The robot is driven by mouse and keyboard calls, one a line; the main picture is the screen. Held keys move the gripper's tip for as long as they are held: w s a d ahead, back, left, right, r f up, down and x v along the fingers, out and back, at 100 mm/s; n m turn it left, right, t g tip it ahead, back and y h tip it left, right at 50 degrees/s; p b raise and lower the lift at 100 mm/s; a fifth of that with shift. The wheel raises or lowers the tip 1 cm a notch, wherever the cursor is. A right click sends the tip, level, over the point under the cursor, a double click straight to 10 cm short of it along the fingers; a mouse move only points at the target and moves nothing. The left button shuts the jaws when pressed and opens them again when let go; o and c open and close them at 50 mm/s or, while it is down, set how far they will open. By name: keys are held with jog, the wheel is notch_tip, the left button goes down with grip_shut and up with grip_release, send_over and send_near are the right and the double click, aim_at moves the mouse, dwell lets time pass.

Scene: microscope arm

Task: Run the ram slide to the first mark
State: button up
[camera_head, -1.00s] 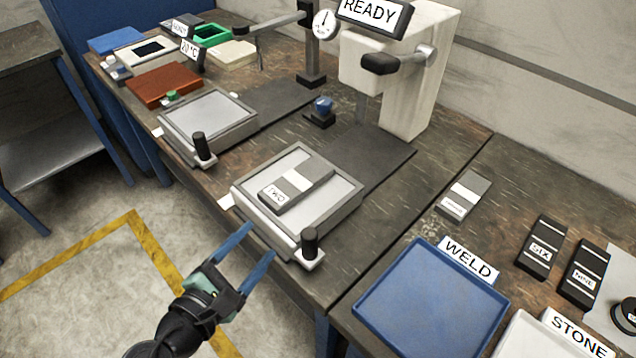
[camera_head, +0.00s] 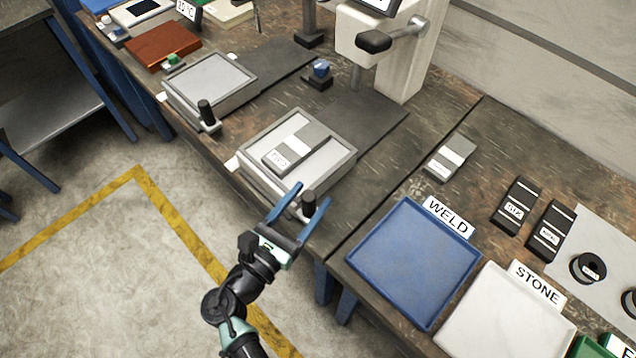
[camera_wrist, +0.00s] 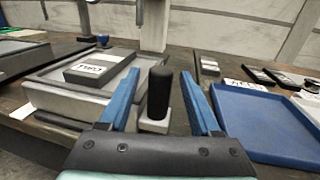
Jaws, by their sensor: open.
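The near slide (camera_head: 330,171) is a grey tray with a light rim, and a block labelled TWO (camera_head: 281,158) lies on it. A black upright knob (camera_head: 309,201) stands on a tab at the tray's front right corner. It also shows in the wrist view (camera_wrist: 159,92). My gripper (camera_head: 313,194) is open, with its blue fingers on either side of the knob; contact cannot be told. The press (camera_head: 412,60) with its lever handle (camera_head: 374,41) stands behind the slide. No mark on the slide's track can be made out.
A second slide (camera_head: 210,82) with its own black knob (camera_head: 206,111) is to the left. A blue WELD tray (camera_head: 415,262) and a white STONE tray (camera_head: 505,318) lie to the right. Dark blocks (camera_head: 514,205) lie beyond them.

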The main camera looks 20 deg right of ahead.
jog(key=shift+x, duration=1.85)
grip_shut()
